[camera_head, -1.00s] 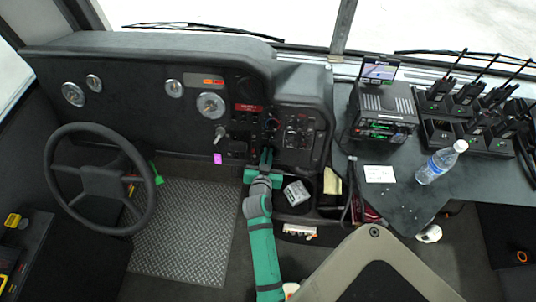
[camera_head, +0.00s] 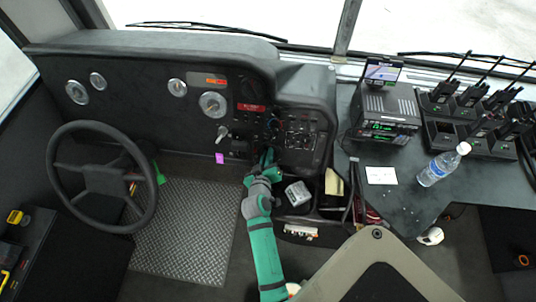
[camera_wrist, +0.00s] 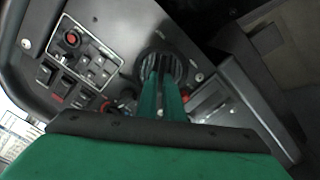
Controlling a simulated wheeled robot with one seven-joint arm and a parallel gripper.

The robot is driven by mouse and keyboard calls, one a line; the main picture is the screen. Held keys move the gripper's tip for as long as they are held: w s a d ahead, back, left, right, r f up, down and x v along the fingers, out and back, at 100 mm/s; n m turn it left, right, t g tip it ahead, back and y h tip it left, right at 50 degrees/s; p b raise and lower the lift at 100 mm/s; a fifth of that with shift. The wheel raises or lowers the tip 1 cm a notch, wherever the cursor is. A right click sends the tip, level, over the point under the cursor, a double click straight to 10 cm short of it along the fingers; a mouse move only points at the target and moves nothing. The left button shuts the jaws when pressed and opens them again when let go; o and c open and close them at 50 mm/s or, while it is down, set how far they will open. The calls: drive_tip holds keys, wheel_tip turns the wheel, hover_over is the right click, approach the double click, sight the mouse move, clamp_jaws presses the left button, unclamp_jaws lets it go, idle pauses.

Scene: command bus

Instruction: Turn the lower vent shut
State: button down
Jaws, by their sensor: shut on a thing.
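The lower vent (camera_wrist: 176,58) is a round, dark, slatted disc set in the dark dash panel in the wrist view. The green fingers of my gripper (camera_wrist: 162,68) reach onto its face and are shut on it, covering its middle and lower part. In the head view my gripper (camera_head: 267,158) is at the lower edge of the centre dash panel. The vent is hidden behind it there, and its slat angle is hard to read.
Switches and a red knob (camera_wrist: 72,39) sit left of the vent. In the head view a steering wheel (camera_head: 148,205) stands left. A grey box (camera_head: 298,193) lies in a tray right of my gripper. A seat back (camera_head: 352,262) is close to my arm.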

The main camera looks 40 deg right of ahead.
idle(0.5)
drive_tip(key=c, duration=1.9)
unclamp_jaws()
drive_tip(key=v, duration=1.1)
drive_tip(key=shift+d, duration=0.1)
